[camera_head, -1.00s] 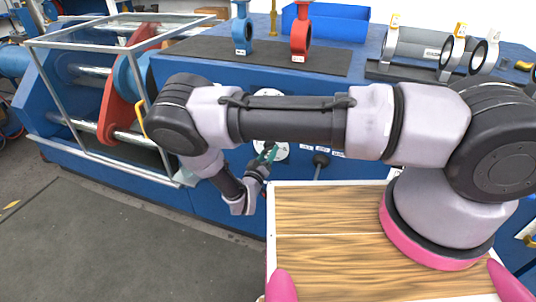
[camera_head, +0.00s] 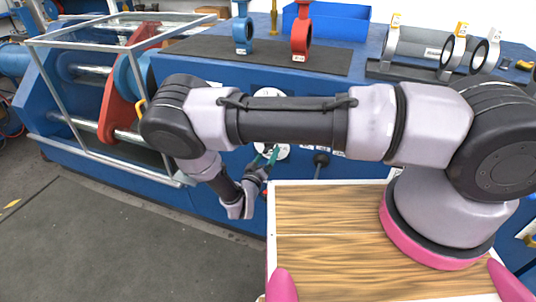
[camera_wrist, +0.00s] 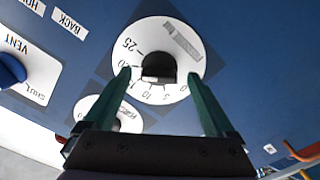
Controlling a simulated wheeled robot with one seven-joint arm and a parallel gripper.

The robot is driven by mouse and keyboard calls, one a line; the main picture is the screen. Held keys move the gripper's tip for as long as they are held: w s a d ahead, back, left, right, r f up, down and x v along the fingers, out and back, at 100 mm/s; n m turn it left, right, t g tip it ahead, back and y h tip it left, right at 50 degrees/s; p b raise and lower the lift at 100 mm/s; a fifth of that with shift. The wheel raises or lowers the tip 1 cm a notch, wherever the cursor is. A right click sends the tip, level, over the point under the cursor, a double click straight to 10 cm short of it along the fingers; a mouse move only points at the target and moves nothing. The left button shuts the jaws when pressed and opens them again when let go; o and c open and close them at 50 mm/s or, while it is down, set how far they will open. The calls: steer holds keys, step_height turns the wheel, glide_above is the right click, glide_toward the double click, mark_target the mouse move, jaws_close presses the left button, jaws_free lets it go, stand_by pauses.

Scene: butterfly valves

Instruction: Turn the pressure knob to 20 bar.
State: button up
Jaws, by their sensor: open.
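The pressure knob (camera_wrist: 158,66) is a black knob at the centre of a round white dial (camera_wrist: 185,45), marked from 0 to 25, in the wrist view. My gripper (camera_wrist: 159,76) has two green fingers, open and spread to either side of the knob's near edge. Its left fingertip lies over the dial near the 20 mark. I cannot tell whether the fingers touch the knob or which mark the knob points to. In the head view my gripper (camera_head: 266,156) is at the front of the blue bench, and my arm hides part of the panel.
A second white dial (camera_wrist: 93,103) is partly hidden behind my left finger. A blue knob (camera_wrist: 9,70) sits on a VENT plate at the left. In the head view, red (camera_head: 301,35) and blue (camera_head: 243,33) valves stand on the bench's dark mat (camera_head: 200,50).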

steer(key=v, duration=0.9)
steer(key=shift+r, duration=0.15)
steer(key=w+d+r+m+g+h, duration=0.1)
steer(key=d+r+m+g, duration=0.3)
steer(key=r, duration=0.5)
steer(key=w+d+r+m+g+h, duration=0.1)
steer(key=w+d+r+g, duration=0.1)
steer(key=d+r+g, duration=0.65)
steer(key=w+d+r+m+g, duration=0.1)
steer(key=d+r+m+g, duration=0.2)
steer(key=r, duration=0.8)
steer(key=s+d+r+t+y, duration=0.2)
steer(key=s+d+r+y, duration=0.1)
steer(key=r, duration=0.5)
steer(key=s+d+r+t+y, duration=0.1)
steer(key=s+d+r+y, duration=0.2)
steer(key=r, duration=0.6)
steer(key=s+d+r+t+y, duration=0.2)
steer(key=s+d+r+y, duration=0.2)
steer(key=s+d+r, duration=0.2)
step_height(320, 180, up, 2)
steer(key=shift+s+d+r+n+t, duration=0.25)
steer(key=shift+s+d+n+t, duration=0.1)
steer(key=shift+s, duration=0.45)
